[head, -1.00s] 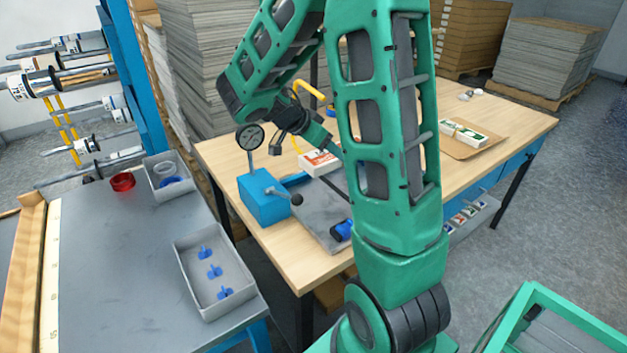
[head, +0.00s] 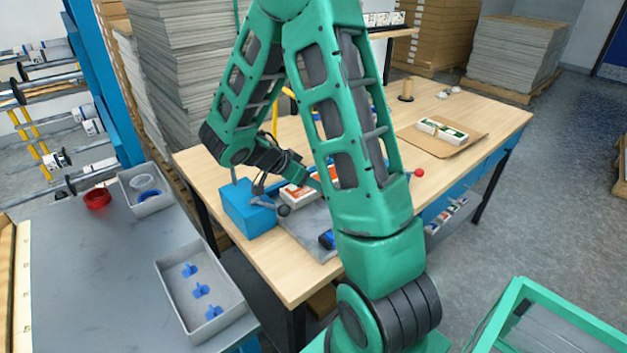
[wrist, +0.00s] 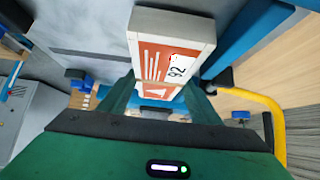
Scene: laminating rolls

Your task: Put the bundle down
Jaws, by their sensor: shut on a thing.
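The bundle is a white block with an orange label marked 92; it fills the upper middle of the wrist view (wrist: 172,45). My gripper (wrist: 158,100) is shut on it, with one green finger on each side. In the head view the bundle (head: 297,195) shows beside my wrist, over or on the grey plate (head: 302,232) next to the blue block. I cannot tell whether it touches the plate. My arm hides my fingertips and part of the plate in the head view.
The blue block (head: 247,207) with a black-knobbed lever stands left of the plate. A red knob (head: 419,172) shows right of my arm. A brown board (head: 442,135) with white-and-green packs lies at the right of the wooden table (head: 505,118). A grey tray (head: 240,308) with blue parts lies left.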

